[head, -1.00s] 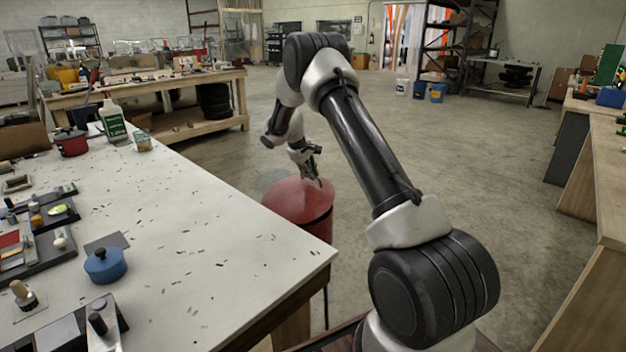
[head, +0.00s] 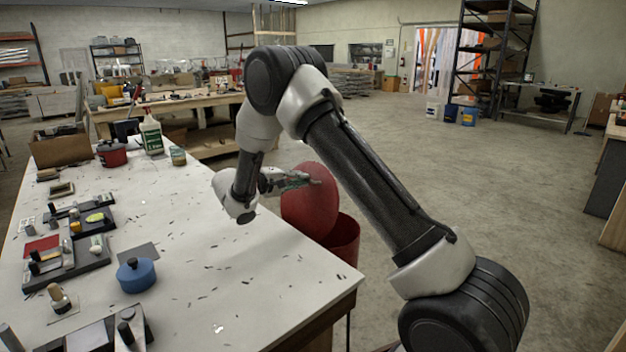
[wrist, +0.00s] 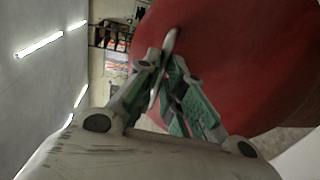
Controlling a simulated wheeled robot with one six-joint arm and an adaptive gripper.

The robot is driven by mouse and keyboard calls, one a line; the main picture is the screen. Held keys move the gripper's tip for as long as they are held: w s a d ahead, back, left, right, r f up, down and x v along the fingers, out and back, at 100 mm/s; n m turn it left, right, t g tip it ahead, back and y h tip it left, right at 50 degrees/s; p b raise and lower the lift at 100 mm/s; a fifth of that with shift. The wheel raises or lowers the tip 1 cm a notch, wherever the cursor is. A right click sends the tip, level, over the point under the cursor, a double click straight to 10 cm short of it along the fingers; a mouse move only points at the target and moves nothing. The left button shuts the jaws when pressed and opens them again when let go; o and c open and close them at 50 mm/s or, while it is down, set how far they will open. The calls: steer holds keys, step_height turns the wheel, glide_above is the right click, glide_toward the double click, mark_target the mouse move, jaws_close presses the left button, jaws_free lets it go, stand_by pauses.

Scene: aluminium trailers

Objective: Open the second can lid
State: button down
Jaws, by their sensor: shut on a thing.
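The red can (head: 345,238) stands on the floor beyond the table's right edge, partly hidden by my arm and the table. Its round red lid (head: 312,208) is tilted up steeply, with its face toward the left. My gripper (head: 312,181) is at the lid's upper face, shut on the lid's handle. In the wrist view the lid (wrist: 235,65) fills the upper right, and my gripper (wrist: 165,62) closes around a pale bar-like handle (wrist: 170,42) at its face. The inside of the can is hidden.
The white worktable (head: 215,265) fills the left, close below my wrist. On it are a blue pot (head: 136,275), a red pot (head: 112,153), a green-white bottle (head: 151,133) and several tools. Open concrete floor (head: 440,165) lies to the right.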

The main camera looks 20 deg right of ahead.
steer(key=shift+h, duration=0.7)
steer(key=shift+s+a+f, duration=0.45)
steer(key=shift+s+a, duration=0.3)
steer(key=shift+a, duration=1.05)
steer(key=shift+s+a+f, duration=0.45)
steer(key=shift+s+a, duration=0.3)
steer(key=shift+a, duration=1)
steer(key=shift+s+a+f, duration=0.45)
steer(key=shift+s+a, duration=0.3)
steer(key=shift+a, duration=1.05)
steer(key=c, duration=1.6)
jaws_free()
steer(key=shift+w+d+f, duration=0.15)
steer(key=shift+o, duration=0.4)
steer(key=shift+a+r, duration=0.2)
steer(key=shift+r, duration=0.1)
steer(key=f+v, duration=0.1)
steer(key=v, duration=1.1)
steer(key=shift+r, duration=0.45)
